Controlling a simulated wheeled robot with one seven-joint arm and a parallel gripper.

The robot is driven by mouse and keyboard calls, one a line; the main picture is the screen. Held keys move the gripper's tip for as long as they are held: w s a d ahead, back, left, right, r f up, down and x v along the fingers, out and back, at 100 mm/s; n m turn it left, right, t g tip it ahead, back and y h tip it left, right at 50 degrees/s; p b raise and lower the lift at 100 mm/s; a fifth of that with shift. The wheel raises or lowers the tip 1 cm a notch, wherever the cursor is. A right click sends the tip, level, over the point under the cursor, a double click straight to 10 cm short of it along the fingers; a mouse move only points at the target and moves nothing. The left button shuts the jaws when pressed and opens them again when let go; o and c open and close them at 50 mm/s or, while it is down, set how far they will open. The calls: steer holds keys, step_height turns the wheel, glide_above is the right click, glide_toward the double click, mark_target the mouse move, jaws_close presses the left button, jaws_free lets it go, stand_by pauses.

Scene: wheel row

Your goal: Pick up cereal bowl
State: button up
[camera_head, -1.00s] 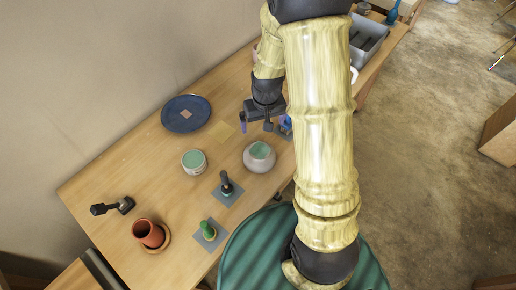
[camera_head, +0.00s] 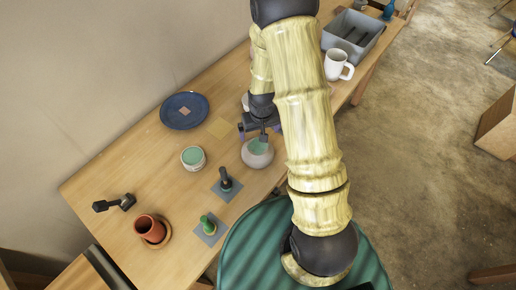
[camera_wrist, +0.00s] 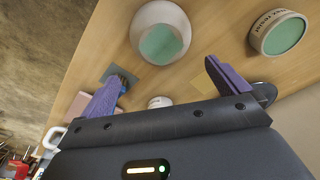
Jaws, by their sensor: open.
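A pale, rounded bowl (camera_head: 257,158) with a green inside stands upright near the table's front edge; I take it for the cereal bowl. It also shows at the top of the wrist view (camera_wrist: 143,22). My gripper (camera_head: 261,134) is just behind and above this bowl in the head view. In the wrist view my gripper (camera_wrist: 163,80) has its two purple fingers wide apart with nothing between them. The bowl lies beyond the fingertips and looks apart from them. My arm hides part of the table to the right.
A labelled jar (camera_head: 193,159) stands left of the bowl, with a dark stamp-like tool (camera_head: 225,180) in front. Bare table lies between plate and jar.

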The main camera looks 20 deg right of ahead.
mark_target(258, 146)
steer(key=f, duration=0.2)
steer(key=w+f+p, duration=0.1)
steer(key=f, duration=0.1)
steer(key=shift+d, duration=0.1)
steer(key=shift+s+d+f, duration=0.1)
steer(key=shift+f, duration=0.2)
steer(key=shift+a+f, duration=0.1)
steer(key=shift+a, duration=0.35)
steer(key=shift+s+d+f+p, duration=0.1)
steer(key=shift+d+f+p, duration=0.05)
steer(key=shift+f+p, duration=0.45)
steer(key=shift+w+f+p, duration=0.15)
steer(key=shift+f+p, duration=0.3)
steer(key=shift+f, duration=0.55)
steer(key=shift+w+f+p, duration=0.1)
steer(key=shift+f+p, duration=0.3)
steer(key=shift+f, duration=0.6)
steer(key=c, duration=0.8)
